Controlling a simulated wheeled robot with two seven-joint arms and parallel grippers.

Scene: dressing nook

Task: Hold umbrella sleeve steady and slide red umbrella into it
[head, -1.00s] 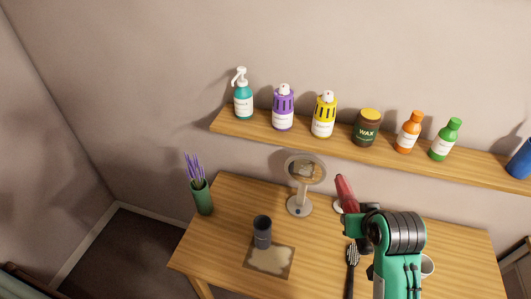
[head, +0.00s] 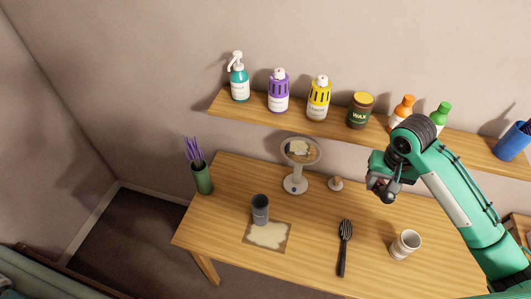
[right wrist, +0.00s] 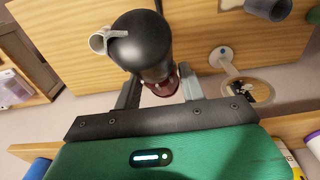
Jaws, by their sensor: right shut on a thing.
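The grey umbrella sleeve (head: 260,210) stands upright on the left part of the table, at a mat. It also shows at the top right of the right wrist view (right wrist: 270,7). My right gripper (right wrist: 160,88) is shut on the red umbrella; a dark red part (right wrist: 161,86) shows between the fingers, with a large black end (right wrist: 140,42) beyond it. In the head view my right gripper (head: 381,186) is above the table's right half, to the right of the sleeve and apart from it; the umbrella's red part is hidden there. My left gripper is not in view.
A wall shelf (head: 235,109) behind carries several bottles and a wax jar.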

